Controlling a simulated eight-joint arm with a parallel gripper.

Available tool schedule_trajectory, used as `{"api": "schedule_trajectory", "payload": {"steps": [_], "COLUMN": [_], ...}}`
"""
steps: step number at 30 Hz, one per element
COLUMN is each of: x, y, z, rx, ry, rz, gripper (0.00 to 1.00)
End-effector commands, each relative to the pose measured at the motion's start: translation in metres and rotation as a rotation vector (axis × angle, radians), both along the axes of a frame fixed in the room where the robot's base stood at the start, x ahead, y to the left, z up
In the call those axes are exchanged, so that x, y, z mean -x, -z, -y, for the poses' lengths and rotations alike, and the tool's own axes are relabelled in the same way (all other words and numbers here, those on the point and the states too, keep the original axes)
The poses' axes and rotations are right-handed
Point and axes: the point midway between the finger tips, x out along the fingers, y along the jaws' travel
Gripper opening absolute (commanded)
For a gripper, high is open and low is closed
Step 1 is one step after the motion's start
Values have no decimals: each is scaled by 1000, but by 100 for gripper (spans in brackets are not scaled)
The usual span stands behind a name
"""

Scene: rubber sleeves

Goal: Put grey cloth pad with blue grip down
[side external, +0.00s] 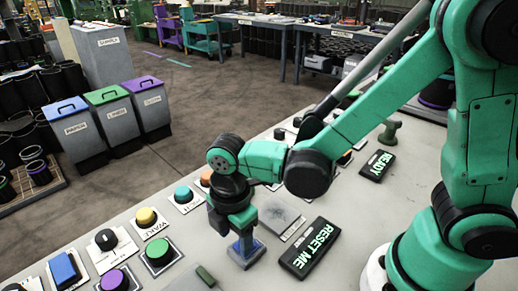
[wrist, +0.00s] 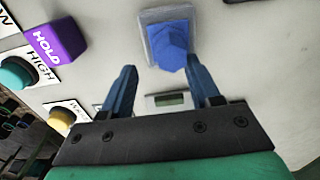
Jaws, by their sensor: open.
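The grey cloth pad with blue grip (wrist: 148,32) is at the top middle of the wrist view, its grey square base around a blue faceted grip. In the side external view the pad (side external: 241,261) shows low under my gripper (side external: 244,240), on or just above the bench top; I cannot tell which. In the wrist view my gripper (wrist: 160,68) has its two blue fingers spread apart. The grip lies just beyond the fingertips, close to the right finger, with no clear hold on it. In the side view the fingers and grip overlap and are hard to separate.
A green button (side external: 158,252) and a yellow button (side external: 146,217) stand left. A purple HOLD block (wrist: 56,40) and a small display (wrist: 166,99) show in the wrist view.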

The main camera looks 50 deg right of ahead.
Motion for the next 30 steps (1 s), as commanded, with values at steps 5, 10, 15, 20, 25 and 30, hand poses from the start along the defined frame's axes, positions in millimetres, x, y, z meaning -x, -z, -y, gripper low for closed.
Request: {"api": "schedule_trajectory", "payload": {"steps": [5, 10, 15, 20, 25, 30], "x": [1, 1, 1, 0, 0, -4], "y": [-29, -59, -86, -104, -112, -113], "z": [1, 1, 1, 1, 6, 46], "rx": [0, 0, 0, 0, -9, -104], "ry": [0, 0, 0, -1, 54, 505], "rz": [-1, -1, -2, -3, 16, 166], "gripper": [56, 56, 56, 56, 56, 56]}}
